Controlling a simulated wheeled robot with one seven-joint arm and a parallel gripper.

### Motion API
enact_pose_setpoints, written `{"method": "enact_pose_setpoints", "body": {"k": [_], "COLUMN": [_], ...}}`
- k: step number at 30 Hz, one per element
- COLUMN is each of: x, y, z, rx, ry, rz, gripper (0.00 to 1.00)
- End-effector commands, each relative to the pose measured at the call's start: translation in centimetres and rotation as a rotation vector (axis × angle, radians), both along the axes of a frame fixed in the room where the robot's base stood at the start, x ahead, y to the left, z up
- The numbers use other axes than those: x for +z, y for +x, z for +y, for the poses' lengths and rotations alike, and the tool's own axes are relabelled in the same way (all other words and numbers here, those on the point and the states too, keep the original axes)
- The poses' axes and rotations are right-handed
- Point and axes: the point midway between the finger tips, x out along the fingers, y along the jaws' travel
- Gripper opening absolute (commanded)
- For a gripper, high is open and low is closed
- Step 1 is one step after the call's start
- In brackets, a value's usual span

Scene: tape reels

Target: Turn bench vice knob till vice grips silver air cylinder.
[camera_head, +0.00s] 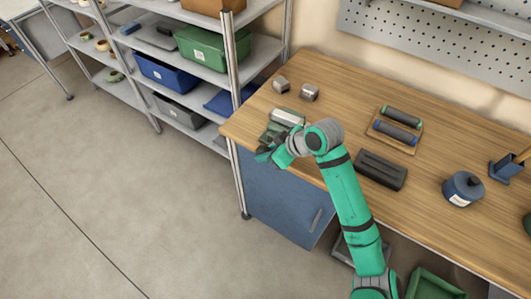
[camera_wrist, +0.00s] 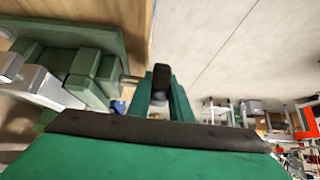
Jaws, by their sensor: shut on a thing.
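The green bench vice (camera_head: 270,130) sits at the left end of the wooden bench, and it also shows in the wrist view (camera_wrist: 95,38). The silver air cylinder (camera_head: 287,117) lies at the vice's jaws; its pale body is at the left of the wrist view (camera_wrist: 45,88). I cannot tell whether both jaws touch it. A thin spindle runs from the vice to the dark knob (camera_wrist: 161,78). My gripper (camera_head: 264,155) is at the bench's left edge, its green fingers shut on the knob. The fingers hide part of the knob.
Two grey metal blocks (camera_head: 309,92) lie behind the vice. A tray with two rollers (camera_head: 398,132), a black block (camera_head: 380,170) and a blue pot (camera_head: 462,188) are to the right on the bench (camera_head: 440,140). A shelf rack (camera_head: 232,75) stands close on the left.

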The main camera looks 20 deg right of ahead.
Motion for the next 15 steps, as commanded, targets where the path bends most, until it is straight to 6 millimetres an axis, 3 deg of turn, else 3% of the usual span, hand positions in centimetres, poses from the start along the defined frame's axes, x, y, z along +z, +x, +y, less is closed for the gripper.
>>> {"method": "enact_pose_setpoints", "body": {"k": [15], "x": [-0.14], "y": [-0.1], "z": [-0.06], "rx": [-0.005], "ry": [0.223], "rz": [-0.284], "gripper": [0.0]}}
